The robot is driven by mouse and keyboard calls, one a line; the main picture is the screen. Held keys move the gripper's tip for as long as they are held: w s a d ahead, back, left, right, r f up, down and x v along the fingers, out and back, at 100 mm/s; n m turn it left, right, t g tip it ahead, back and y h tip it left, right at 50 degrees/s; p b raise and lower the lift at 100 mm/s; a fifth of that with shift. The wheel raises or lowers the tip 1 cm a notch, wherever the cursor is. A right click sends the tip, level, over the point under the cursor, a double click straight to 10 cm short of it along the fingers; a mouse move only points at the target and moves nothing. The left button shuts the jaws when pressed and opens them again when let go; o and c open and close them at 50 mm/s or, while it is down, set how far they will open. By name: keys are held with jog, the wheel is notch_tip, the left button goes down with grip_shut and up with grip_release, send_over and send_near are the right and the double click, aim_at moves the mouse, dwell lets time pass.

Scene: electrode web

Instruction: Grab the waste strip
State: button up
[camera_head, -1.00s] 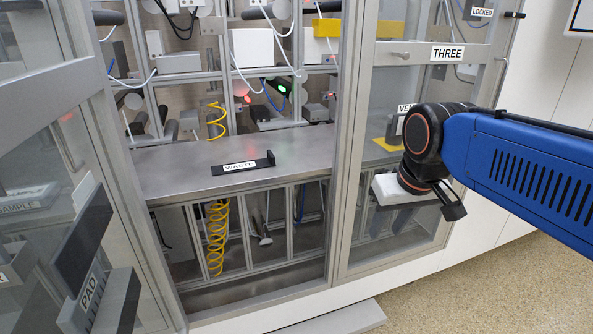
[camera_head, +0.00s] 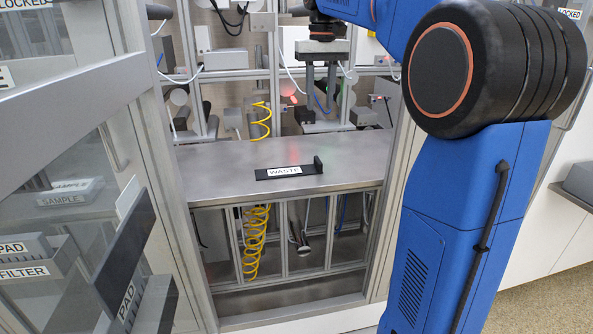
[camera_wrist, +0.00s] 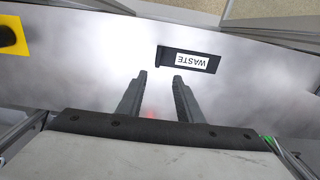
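The waste strip (camera_head: 288,171) is a flat black piece with a white label reading WASTE and a small upright tab at its right end. It lies on the grey metal shelf (camera_head: 215,170) near its front edge. In the wrist view the waste strip (camera_wrist: 188,60) shows beyond the fingertips with its label upside down. My gripper (camera_head: 321,112) hangs pointing down above the shelf, behind and above the strip. In the wrist view my gripper (camera_wrist: 160,74) is open, with nothing between its two fingers.
An open cabinet door (camera_head: 60,80) stands at the left, with a PAD holder (camera_head: 127,290) beside it. The cabinet frame post (camera_head: 392,190) bounds the opening at the right. A yellow coiled hose (camera_head: 257,240) hangs below. A yellow piece (camera_wrist: 14,37) shows at the wrist view's upper left.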

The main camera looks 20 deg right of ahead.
send_over(318, 159)
notch_tip(318, 159, down, 12)
jog(key=shift+d+r, duration=0.1)
jog(key=shift+s+f, duration=0.1)
jog(key=shift+f, duration=2.6)
grip_shut()
